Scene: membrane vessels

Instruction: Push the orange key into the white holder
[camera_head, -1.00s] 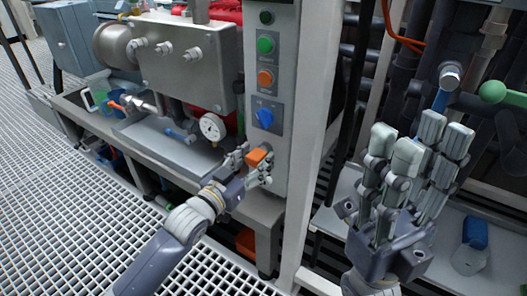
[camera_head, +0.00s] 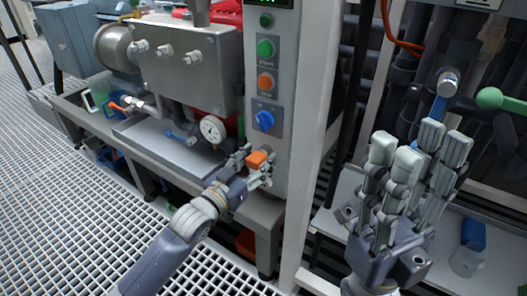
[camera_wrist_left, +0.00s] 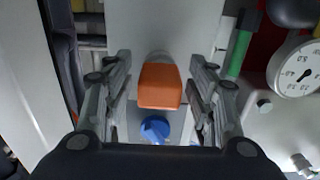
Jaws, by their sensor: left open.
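The orange key (camera_head: 257,158) is a small block at the lower part of the grey control panel. In the left wrist view it is an orange block (camera_wrist_left: 160,86) between my finger pairs. My left gripper (camera_head: 256,166) is open, with fingers on both sides of the key and visible gaps in the wrist view. A pale rounded piece (camera_wrist_left: 160,57) shows just behind the key, perhaps the white holder; I cannot tell how deep the key sits in it. My right gripper (camera_head: 412,150) is open and empty, fingers up, right of the panel post.
The panel carries a green button (camera_head: 265,48), an orange button (camera_head: 265,82) and a blue knob (camera_head: 264,120). A pressure gauge (camera_head: 212,129) stands left of the panel. A steel tank (camera_head: 185,70) is behind it. Pipes and a green ball handle (camera_head: 489,98) are near my right gripper.

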